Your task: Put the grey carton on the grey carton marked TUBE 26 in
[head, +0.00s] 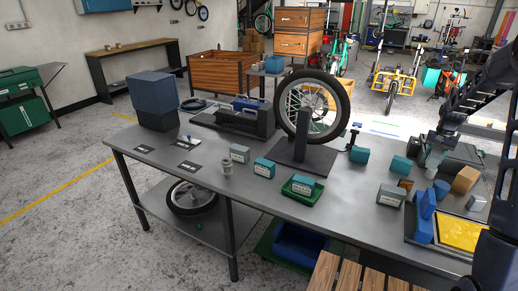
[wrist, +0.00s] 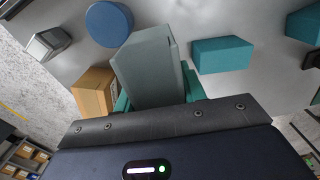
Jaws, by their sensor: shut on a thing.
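A grey carton (wrist: 147,65) fills the middle of the wrist view. My gripper (wrist: 158,96) is shut on it, and its fingers are mostly hidden. In the head view my dark arm reaches in from the right over the workbench, and I cannot clearly make out the held carton there. A labelled grey carton (head: 390,195) stands on the right part of the bench. Another labelled grey carton (head: 240,153) stands left of the wheel stand. The labels are too small to read, so I cannot tell which is marked TUBE 26 in.
Teal cartons (head: 264,167) stand on the bench (head: 340,217), one in a green tray (head: 289,188). A wheel (head: 313,106) stands upright mid-bench. A blue cylinder (wrist: 109,23), a tan box (wrist: 94,92) and a teal carton (wrist: 222,54) surround the held carton in the wrist view.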

